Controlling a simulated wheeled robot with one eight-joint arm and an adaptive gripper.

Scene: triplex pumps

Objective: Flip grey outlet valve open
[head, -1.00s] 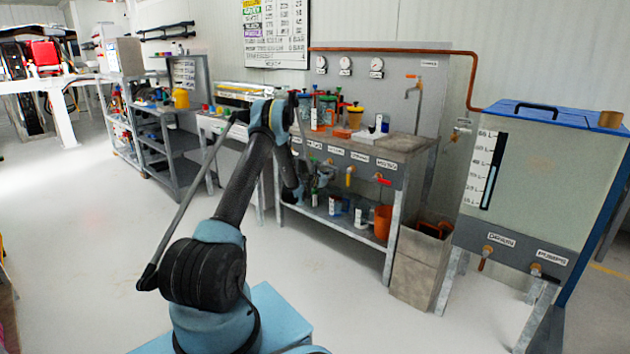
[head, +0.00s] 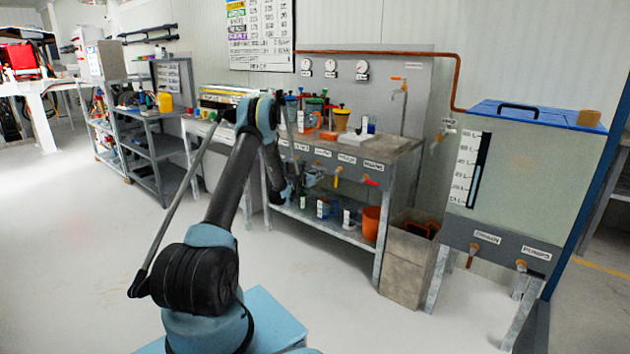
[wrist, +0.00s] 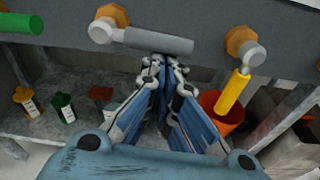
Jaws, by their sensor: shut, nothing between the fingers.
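The grey outlet valve has a grey bar handle (wrist: 155,40) on a brass fitting (wrist: 112,14), at the top of the wrist view. The handle points sideways to the right, roughly level along the grey panel. My gripper (wrist: 161,64) is shut and empty. Its fingertips are right at the lower side of the handle, near its middle; I cannot tell whether they touch. In the head view my arm reaches the front of the bench, and the grey handle is not clear there.
A yellow-handled valve (wrist: 234,90) is close on the right and a green-handled one (wrist: 20,23) on the left. Bottles (wrist: 64,105) and an orange bucket (wrist: 222,112) stand on the shelf below. A tank (head: 530,175) stands right of the bench (head: 400,146).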

